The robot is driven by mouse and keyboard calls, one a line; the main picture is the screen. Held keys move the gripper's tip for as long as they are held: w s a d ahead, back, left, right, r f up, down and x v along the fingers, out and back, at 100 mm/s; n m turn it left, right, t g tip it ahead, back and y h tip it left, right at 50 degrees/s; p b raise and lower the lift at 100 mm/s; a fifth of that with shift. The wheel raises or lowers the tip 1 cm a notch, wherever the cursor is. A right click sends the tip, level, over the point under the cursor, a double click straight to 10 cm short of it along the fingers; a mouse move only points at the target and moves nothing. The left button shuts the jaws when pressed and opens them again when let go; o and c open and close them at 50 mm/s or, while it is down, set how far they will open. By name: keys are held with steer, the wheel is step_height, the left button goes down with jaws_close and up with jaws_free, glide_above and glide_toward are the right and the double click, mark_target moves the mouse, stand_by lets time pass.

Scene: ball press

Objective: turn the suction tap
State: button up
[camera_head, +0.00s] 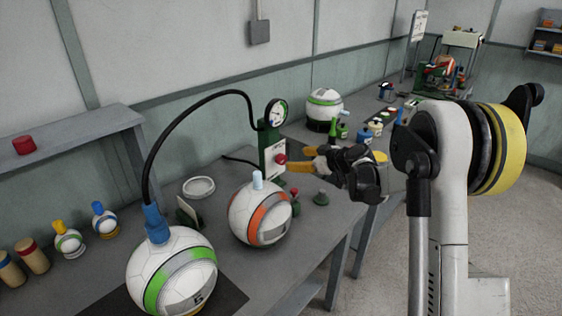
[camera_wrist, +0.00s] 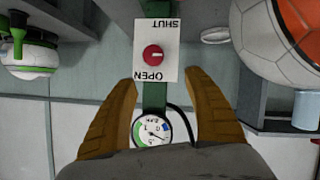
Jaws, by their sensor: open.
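The suction tap is a round red knob (camera_head: 281,159) on a white plate on a green post (camera_head: 265,140). In the wrist view the knob (camera_wrist: 153,54) sits between the upside-down words OPEN and SHUT on its plate (camera_wrist: 168,32). Which word it is turned to, I cannot tell. My gripper (camera_head: 291,160) is in front of the plate, its orange-brown fingers apart and empty. In the wrist view the fingers (camera_wrist: 160,82) flank the post near the OPEN end, apart from the knob. A round gauge (camera_head: 276,112) tops the post; it also shows in the wrist view (camera_wrist: 152,131).
A black hose (camera_head: 160,145) arches from near the gauge to a blue fitting on a green-striped ball (camera_head: 172,275). An orange-striped ball (camera_head: 258,213) stands close below my gripper. Small bottles (camera_head: 375,126) and another ball (camera_head: 323,108) stand behind. A shelf (camera_head: 75,140) is at left.

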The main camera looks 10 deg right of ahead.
mark_target(284, 159)
steer(key=shift+n, duration=0.3)
steer(key=b+x, duration=0.1)
steer(key=x, duration=0.3)
steer(key=d+b+x, duration=0.1)
steer(key=x, duration=0.3)
steer(key=f+b+x, duration=0.1)
steer(key=x, duration=0.3)
steer(key=shift+w+d+b, duration=0.15)
steer(key=shift+w+b, duration=0.15)
steer(key=shift+b, duration=0.05)
steer(key=c, duration=1.2)
